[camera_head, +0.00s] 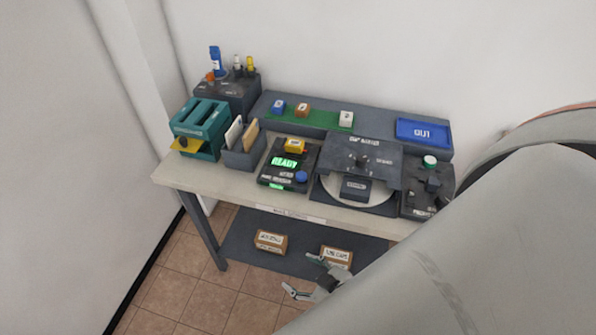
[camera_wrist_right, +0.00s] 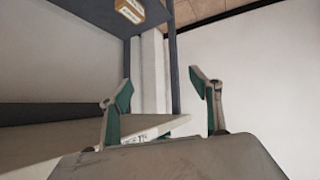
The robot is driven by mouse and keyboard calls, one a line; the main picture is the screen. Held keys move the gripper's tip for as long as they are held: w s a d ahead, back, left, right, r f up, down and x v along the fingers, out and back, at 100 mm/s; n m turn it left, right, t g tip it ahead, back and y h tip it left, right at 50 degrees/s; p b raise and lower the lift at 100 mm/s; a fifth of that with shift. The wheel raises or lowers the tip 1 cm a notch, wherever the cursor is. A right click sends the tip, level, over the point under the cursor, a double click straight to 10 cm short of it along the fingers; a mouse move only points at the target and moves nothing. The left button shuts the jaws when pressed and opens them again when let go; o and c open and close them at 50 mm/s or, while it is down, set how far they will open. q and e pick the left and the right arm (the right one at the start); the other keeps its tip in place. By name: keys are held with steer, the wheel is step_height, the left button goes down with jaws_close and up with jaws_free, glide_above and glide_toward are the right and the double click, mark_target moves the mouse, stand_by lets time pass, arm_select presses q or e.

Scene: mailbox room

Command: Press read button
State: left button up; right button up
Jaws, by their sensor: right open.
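A dark reader box (camera_head: 275,182) with a lit green READY display (camera_head: 286,163) sits on the table, left of its middle. Small white lettering near the button is too small to read. My right gripper (camera_head: 302,274) is in front of and below the tabletop, apart from the reader box. It is open and empty; the right wrist view shows its two fingers (camera_wrist_right: 160,88) spread. My left gripper is not in view.
On the table (camera_head: 232,187), a teal slotted box (camera_head: 203,125) and a card holder (camera_head: 243,152) stand left of the reader. A dark machine with a round plate (camera_head: 360,165) stands right. My right arm covers the lower right. Labelled boxes (camera_head: 270,241) lie on the lower shelf.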

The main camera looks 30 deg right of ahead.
stand_by(0.4)
jaws_close()
steer(key=shift+s+f, duration=0.1)
steer(key=shift+s, duration=0.05)
stand_by(1.1)
